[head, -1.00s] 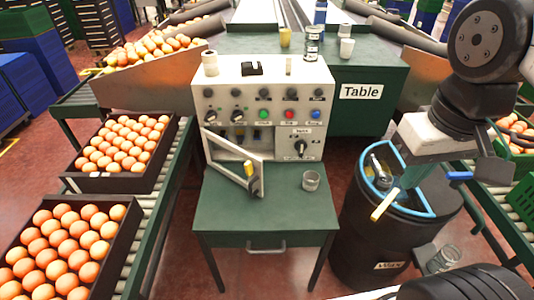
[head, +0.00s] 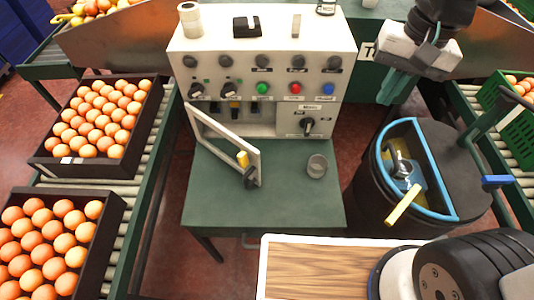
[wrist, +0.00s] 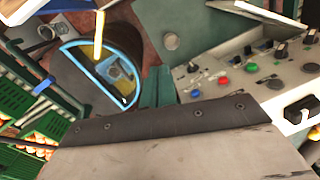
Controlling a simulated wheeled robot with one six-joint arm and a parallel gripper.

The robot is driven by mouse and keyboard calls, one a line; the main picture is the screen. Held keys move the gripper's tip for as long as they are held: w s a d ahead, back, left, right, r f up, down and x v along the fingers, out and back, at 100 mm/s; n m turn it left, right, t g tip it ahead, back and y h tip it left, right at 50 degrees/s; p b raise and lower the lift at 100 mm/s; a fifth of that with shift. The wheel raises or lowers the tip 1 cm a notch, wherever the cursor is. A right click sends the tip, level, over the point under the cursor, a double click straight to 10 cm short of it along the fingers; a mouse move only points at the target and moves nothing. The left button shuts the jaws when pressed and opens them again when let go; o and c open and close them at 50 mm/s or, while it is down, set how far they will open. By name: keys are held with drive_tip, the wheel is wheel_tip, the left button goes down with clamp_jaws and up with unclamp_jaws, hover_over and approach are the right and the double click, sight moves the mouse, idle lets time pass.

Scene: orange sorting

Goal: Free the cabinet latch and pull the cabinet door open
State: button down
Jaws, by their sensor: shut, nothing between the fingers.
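The cabinet is a white control box (head: 262,62) on a green stand. Its white-framed door (head: 222,140) stands open, swung out toward me over the stand top. A latch handle with a yellow grip (head: 243,160) and dark end is on the door's free edge, tilted. The opening behind the door shows dark switches. My gripper (head: 396,88) hangs to the right of the cabinet, behind the black drum, well apart from the door. Its green fingers (wrist: 154,88) look shut and empty. In the wrist view the control box (wrist: 232,80) is at the right.
A black drum (head: 466,165) with a blue-rimmed opening and a yellow handle stands right of the stand. A small grey cup (head: 317,166) sits on the green stand top (head: 215,200). Orange crates (head: 150,130) line the left conveyor. A wooden board (head: 320,270) lies in front.

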drive_tip(key=w+a+f+m+g, duration=0.15)
drive_tip(key=w+a+f, duration=0.25)
drive_tip(key=a+f, duration=0.55)
drive_tip(key=w+a+f+m+g, duration=0.1)
drive_tip(key=w+a+f+m, duration=0.3)
drive_tip(key=a+f, duration=0.55)
drive_tip(key=s+a+x, duration=0.1)
drive_tip(key=s+x, duration=0.1)
drive_tip(key=x, duration=0.9)
drive_tip(key=shift+a+r+n, duration=0.3)
drive_tip(key=shift+a+n, duration=0.05)
drive_tip(key=shift+a, duration=0.05)
